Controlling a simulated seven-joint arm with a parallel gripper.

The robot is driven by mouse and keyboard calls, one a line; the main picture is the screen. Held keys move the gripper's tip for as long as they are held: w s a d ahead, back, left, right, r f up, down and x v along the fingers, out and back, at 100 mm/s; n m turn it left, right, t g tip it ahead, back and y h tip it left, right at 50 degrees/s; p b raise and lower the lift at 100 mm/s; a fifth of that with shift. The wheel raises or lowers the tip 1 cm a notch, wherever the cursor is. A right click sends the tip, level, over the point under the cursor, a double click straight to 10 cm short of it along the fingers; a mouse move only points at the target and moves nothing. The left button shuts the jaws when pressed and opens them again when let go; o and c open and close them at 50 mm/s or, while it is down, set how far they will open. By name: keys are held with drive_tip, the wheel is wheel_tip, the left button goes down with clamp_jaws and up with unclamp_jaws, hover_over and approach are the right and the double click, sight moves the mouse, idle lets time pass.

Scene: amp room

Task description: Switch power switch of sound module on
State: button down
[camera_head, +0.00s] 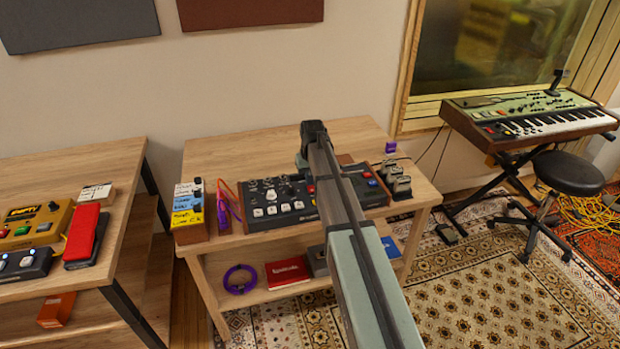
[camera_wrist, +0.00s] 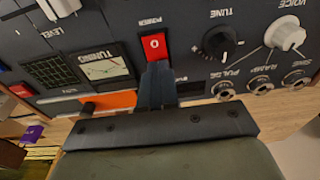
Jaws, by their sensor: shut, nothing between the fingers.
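The power switch (camera_wrist: 154,46) is a red rocker with a white 0 mark. It sits on the dark panel of the sound module (camera_wrist: 190,22), below the word POWER, in the wrist view. My gripper (camera_wrist: 156,72) is shut and empty, its fingertips at the switch's lower edge; I cannot tell whether they touch it. A needle meter (camera_wrist: 104,68) is left of the switch, and a TUNE knob (camera_wrist: 218,43) is right of it. In the head view my arm reaches over the middle table, and the fingertips are hidden.
Black gear with knobs and white buttons (camera_head: 268,208) lies on the middle table (camera_head: 225,160), partly behind my arm. Small pedals (camera_head: 396,178) stand at its right. A left table (camera_head: 120,215) holds more pedals. A keyboard (camera_head: 535,118) and stool (camera_head: 568,172) are at right.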

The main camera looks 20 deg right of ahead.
sight(312, 191)
drive_tip(key=shift+f, duration=0.2)
drive_tip(key=shift+s, duration=0.1)
drive_tip(key=shift+s+r, duration=0.2)
drive_tip(key=shift+s, duration=0.4)
drive_tip(key=shift+r, duration=0.1)
wheel_tip(312, 191, up, 14)
drive_tip(key=s, duration=0.1)
drive_tip(key=shift+s, duration=0.35)
idle(0.4)
